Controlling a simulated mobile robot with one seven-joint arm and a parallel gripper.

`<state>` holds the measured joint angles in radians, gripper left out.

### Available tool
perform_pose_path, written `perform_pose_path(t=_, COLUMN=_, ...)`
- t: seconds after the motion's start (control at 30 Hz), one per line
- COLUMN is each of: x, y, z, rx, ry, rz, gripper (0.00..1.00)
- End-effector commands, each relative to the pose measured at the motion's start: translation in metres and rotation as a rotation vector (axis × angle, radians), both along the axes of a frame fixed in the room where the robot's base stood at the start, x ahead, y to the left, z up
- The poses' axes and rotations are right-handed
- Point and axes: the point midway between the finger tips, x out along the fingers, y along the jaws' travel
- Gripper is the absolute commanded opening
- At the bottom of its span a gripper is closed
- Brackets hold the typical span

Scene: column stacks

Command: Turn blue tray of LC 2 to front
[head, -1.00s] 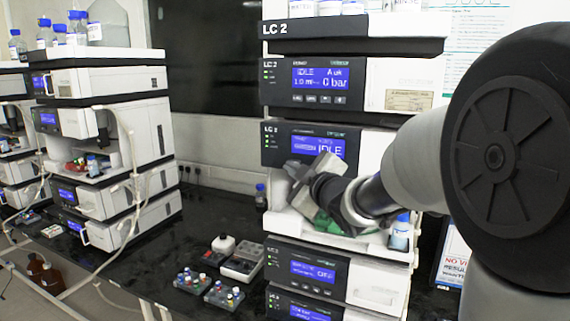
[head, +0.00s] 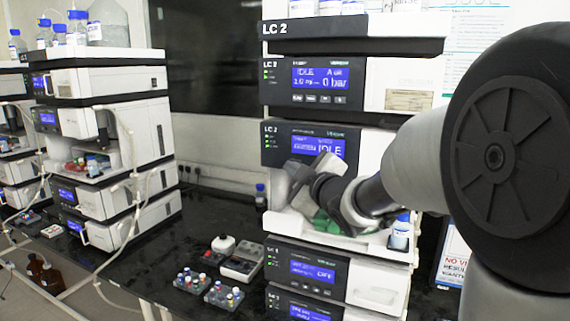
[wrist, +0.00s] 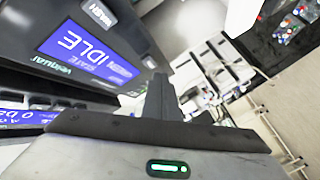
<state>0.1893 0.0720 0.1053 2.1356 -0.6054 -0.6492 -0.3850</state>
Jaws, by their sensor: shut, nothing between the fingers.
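The LC 2 stack (head: 350,45) stands in the middle of the head view. My gripper (head: 295,172) is at the open bay (head: 285,218) below the module whose screen reads IDLE. My gripper and wrist hide much of that bay. A green item (head: 322,224) shows in the bay below my wrist; I cannot tell what it is. I cannot make out the blue tray. In the wrist view my gripper's fingers (wrist: 161,98) are together with nothing between them, and the tilted IDLE screen (wrist: 90,40) is close at left.
A small blue-capped bottle (head: 400,232) stands at the bay's right front edge. Vial racks (head: 192,281) and a grey device (head: 242,263) sit on the dark bench (head: 150,270). Another stack (head: 105,120) stands at left, with bottles on top.

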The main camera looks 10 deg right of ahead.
Motion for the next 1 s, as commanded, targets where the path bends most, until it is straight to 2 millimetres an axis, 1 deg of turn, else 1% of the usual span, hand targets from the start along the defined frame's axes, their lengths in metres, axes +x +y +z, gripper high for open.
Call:
perform_pose_path(t=0.33, x=0.0006, y=-0.0004, z=-0.0002, rx=0.000, ry=0.000, rz=0.000, gripper=0.00)
perform_pose_path(t=0.6, x=0.0075, y=-0.0042, z=-0.0004, rx=0.000, ry=0.000, rz=0.000, gripper=0.00)
perform_pose_path(t=1.0, x=0.0079, y=-0.0046, z=-0.0001, rx=0.000, ry=0.000, rz=0.000, gripper=0.00)
